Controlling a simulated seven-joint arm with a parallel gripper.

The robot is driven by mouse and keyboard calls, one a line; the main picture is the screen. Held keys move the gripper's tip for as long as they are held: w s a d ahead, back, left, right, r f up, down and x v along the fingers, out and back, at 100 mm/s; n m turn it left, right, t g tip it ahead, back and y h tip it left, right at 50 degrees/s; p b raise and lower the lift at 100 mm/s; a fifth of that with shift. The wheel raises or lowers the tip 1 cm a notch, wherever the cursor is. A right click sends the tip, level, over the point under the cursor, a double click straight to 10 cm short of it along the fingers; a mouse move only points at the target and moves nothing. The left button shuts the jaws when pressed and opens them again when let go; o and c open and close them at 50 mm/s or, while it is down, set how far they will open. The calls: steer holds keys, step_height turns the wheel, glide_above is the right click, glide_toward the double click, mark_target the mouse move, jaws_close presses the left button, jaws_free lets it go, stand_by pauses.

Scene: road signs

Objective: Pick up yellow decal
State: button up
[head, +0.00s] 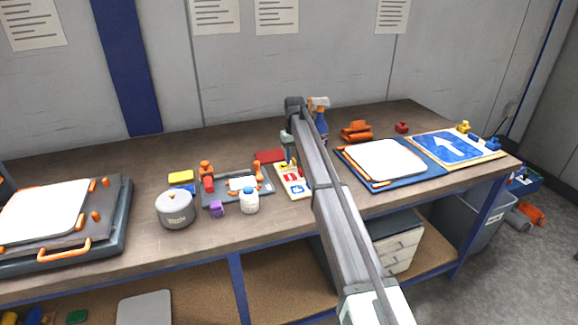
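A sheet of decals (288,188) lies flat at the middle of the workbench, partly covered by my arm. It has a pale yellowish ground with red and blue marks; I cannot make out a separate yellow decal on it. A small yellow block or pad (181,177) lies further left, beside a blue one; I cannot tell whether it is a decal. My gripper (287,155) hangs at the far end of my arm, behind and above the sheet. My arm hides much of it, and its fingers are too small to read.
A grey pot (175,210), a white jar (250,201) and a dark tray with orange clamps (212,199) stand left of the sheet. A white panel on a blue board (385,160) and a blue arrow sign (448,147) lie right. A spray bottle (320,122) stands behind my arm.

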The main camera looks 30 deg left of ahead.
mark_target(294, 159)
steer(key=shift+f, duration=0.15)
steer(key=shift+c, duration=0.2)
jaws_close()
stand_by(0.4)
step_height(294, 159, up, 11)
stand_by(0.5)
